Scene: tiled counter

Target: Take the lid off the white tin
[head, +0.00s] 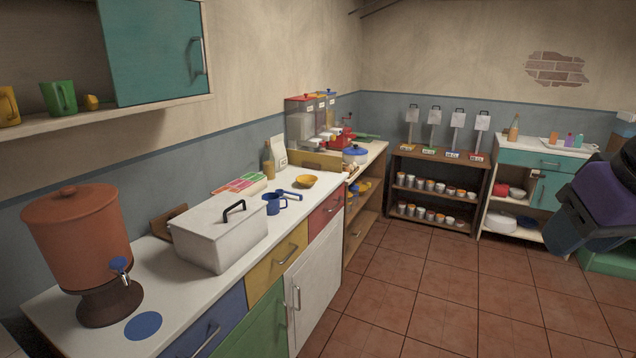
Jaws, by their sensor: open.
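The white tin (219,245) is a box on the white counter, to the right of a clay water dispenser. Its lid (222,216) sits on top and has a black arched handle (234,209). My gripper (562,236) is at the right edge of the head view, dark and purple, partly cut off by the frame. It is open, well apart from the tin, over the floor side of the room. Its fingertips are hard to make out, and I see nothing held in it.
The clay dispenser (78,236) with a blue tap stands left of the tin. An overhead cabinet (155,55) hangs at upper left. The tiled floor (420,290) is clear.

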